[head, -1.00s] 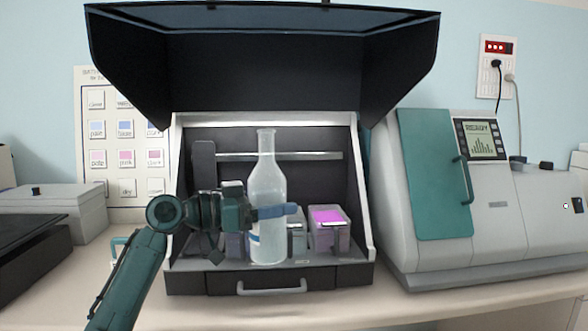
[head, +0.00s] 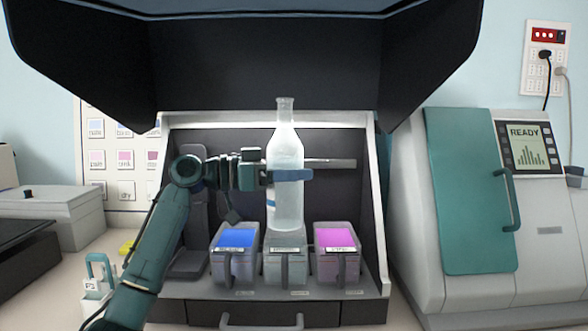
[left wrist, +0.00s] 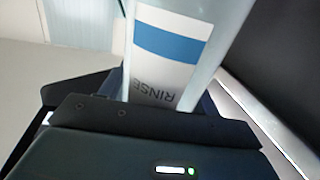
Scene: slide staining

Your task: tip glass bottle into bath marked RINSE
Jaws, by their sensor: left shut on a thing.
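The clear glass bottle (head: 285,205) stands upright in the head view, held in my left gripper (head: 292,175), which is shut on its body. In the left wrist view the bottle (left wrist: 226,45) shows a white label with a blue band and the word RINSE. The bottle's base is over or just behind the middle bath (head: 285,268), a grey-clear box whose small label is too small to read. I cannot tell whether bottle and bath touch. My right gripper is not in view.
A bath with blue liquid (head: 236,240) stands left of the middle one, a bath with magenta liquid (head: 337,238) right of it. The raised dark hood (head: 250,60) hangs above. A machine reading READY (head: 470,200) is at right; a yellow item (head: 127,247) lies left.

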